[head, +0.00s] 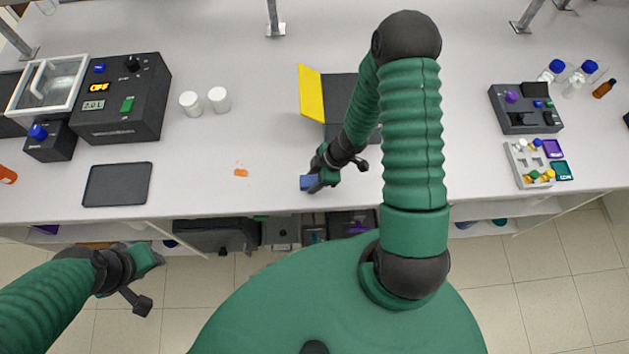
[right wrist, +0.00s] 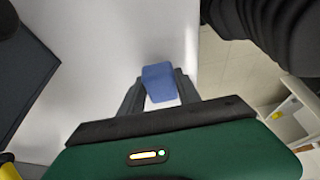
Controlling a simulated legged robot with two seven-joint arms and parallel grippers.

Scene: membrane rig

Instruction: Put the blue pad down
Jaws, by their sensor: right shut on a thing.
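The blue pad (head: 307,183) is a small blue block between the fingers of my right gripper (head: 313,179), near the front edge of the bench. It also shows in the right wrist view (right wrist: 158,82), between the two dark fingertips. My right gripper is shut on it. Whether the pad touches the bench top is hard to tell. My left gripper (head: 147,275) is at the lower left, off the front of the bench and away from the pad; its finger opening cannot be made out.
An orange stain (head: 241,172) lies on the bench (head: 240,140) left of the pad. A dark tray (head: 117,184) lies farther left. A yellow panel (head: 312,92) stands behind, beside a dark plate. Two white jars (head: 219,100) stand at the back left. Bench around the stain is clear.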

